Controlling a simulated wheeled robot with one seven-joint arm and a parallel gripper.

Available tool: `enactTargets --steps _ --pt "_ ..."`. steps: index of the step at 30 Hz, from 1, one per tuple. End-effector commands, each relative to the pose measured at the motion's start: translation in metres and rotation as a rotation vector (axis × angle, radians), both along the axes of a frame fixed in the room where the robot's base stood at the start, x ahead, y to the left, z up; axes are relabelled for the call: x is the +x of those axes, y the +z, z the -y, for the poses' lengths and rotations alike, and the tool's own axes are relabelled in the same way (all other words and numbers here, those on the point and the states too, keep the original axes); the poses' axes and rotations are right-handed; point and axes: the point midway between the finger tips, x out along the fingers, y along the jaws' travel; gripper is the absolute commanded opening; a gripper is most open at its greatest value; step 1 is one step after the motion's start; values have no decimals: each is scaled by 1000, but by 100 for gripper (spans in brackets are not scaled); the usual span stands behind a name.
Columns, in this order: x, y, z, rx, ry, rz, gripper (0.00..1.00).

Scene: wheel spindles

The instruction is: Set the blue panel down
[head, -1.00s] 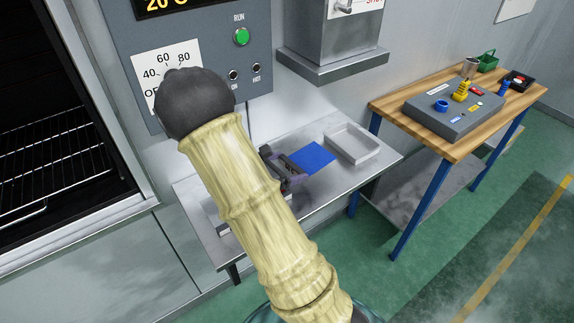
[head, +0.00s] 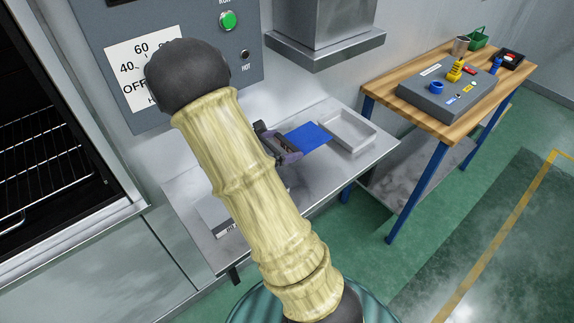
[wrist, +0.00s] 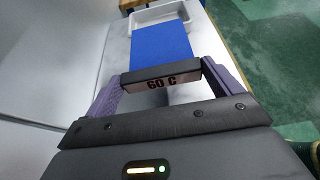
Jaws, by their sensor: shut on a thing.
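The blue panel (head: 308,138) is a flat blue sheet with a dark end bar marked "60 C", which shows in the wrist view (wrist: 160,45). My gripper (head: 278,143) is shut on that bar, with a purple finger at each end of it in the wrist view (wrist: 162,80). The panel points away from the gripper, over the grey metal bench (head: 310,178). Its far end overlaps the near rim of the white tray in the wrist view. I cannot tell how high it is above the bench. My arm hides part of the bench.
The shallow white tray (head: 368,143) stands at the bench's right end. A grey block with a label (head: 215,218) sits at the left, partly hidden. A wooden table (head: 450,118) with a grey box is at right.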

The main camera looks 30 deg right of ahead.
Motion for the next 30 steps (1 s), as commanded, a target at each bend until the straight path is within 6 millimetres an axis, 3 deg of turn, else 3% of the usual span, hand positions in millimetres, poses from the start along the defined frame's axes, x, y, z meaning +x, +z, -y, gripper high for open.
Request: enactTargets --steps 6,19,30 --pt "-1 -36 1 0 0 -5 65" --pt "-1 -45 1 -1 -2 -2 65" --pt "-1 -84 1 -1 -2 -2 65"
